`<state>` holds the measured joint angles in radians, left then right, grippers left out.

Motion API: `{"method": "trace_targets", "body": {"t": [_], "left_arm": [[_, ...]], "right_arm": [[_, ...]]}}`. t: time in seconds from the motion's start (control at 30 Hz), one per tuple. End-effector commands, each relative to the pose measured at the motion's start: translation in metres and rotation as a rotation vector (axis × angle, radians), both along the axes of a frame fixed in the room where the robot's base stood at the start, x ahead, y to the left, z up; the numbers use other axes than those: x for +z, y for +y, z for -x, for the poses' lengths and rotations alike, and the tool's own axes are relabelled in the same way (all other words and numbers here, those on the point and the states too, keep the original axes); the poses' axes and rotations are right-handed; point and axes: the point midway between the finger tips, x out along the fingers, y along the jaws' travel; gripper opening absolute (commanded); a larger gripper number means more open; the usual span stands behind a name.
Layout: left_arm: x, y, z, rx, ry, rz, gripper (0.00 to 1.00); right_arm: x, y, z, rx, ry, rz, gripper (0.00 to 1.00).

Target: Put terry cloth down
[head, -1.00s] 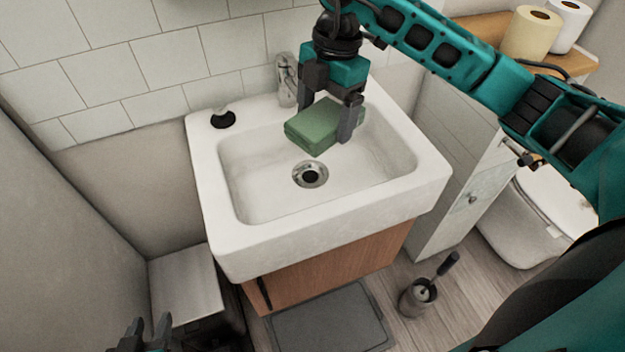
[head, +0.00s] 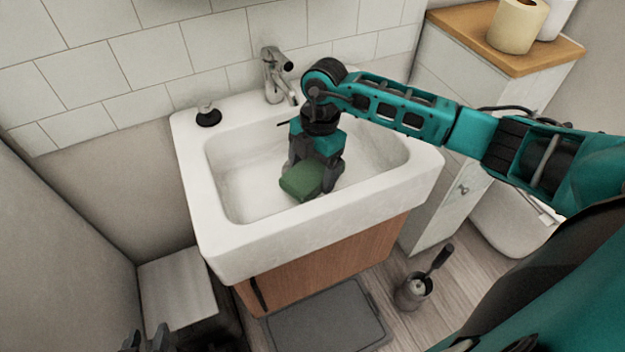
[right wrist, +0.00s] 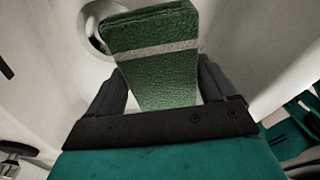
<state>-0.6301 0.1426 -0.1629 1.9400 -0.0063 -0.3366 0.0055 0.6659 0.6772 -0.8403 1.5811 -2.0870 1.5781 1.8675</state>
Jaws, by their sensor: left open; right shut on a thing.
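The terry cloth (head: 300,182) is a folded green block. In the head view it is low inside the white sink basin (head: 232,170). My right gripper (head: 318,188) is shut on it, coming down from above. In the right wrist view the cloth (right wrist: 158,65) shows textured green with a pale stripe, between the two fingers (right wrist: 165,95), and its far end partly covers the drain (right wrist: 95,28). I cannot tell whether the cloth touches the basin floor. My left gripper (head: 146,338) is open and empty at the bottom left edge of the head view, far from the sink.
A faucet (head: 277,75) stands at the sink's back rim, and a dark-based soap dispenser (head: 207,115) at its back left corner. A cabinet with paper rolls (head: 517,25) is at the right. A toilet brush (head: 413,290) stands on the floor near a grey mat (head: 325,318).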

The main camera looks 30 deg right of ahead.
Motion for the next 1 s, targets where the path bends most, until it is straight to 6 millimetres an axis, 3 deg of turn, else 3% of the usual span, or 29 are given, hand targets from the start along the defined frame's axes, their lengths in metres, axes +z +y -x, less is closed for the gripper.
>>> {"method": "trace_targets", "body": {"t": [0.23, 0.6, 0.63, 0.8, 1.0], "left_arm": [[-0.004, 0.0, -0.004, -0.001, -0.008, 0.001, 0.43], [-0.003, -0.001, -0.006, -0.001, -0.011, 0.002, 0.43], [-0.003, -0.001, -0.006, -0.001, -0.011, 0.002, 0.43], [-0.002, -0.001, -0.005, -0.002, -0.009, 0.002, 0.43], [-0.003, -0.001, -0.003, -0.002, -0.005, 0.002, 0.43]], "right_arm": [[-0.036, 0.0, 0.001, -0.002, 0.003, 0.0, 0.59], [-0.042, 0.0, 0.0, 0.0, 0.001, 0.0, 0.59], [-0.042, 0.0, 0.0, 0.0, 0.001, 0.0, 0.85], [-0.041, 0.0, 0.0, 0.0, 0.001, 0.0, 1.0], [-0.041, 0.0, 0.0, 0.0, 0.001, 0.0, 1.0]]}}
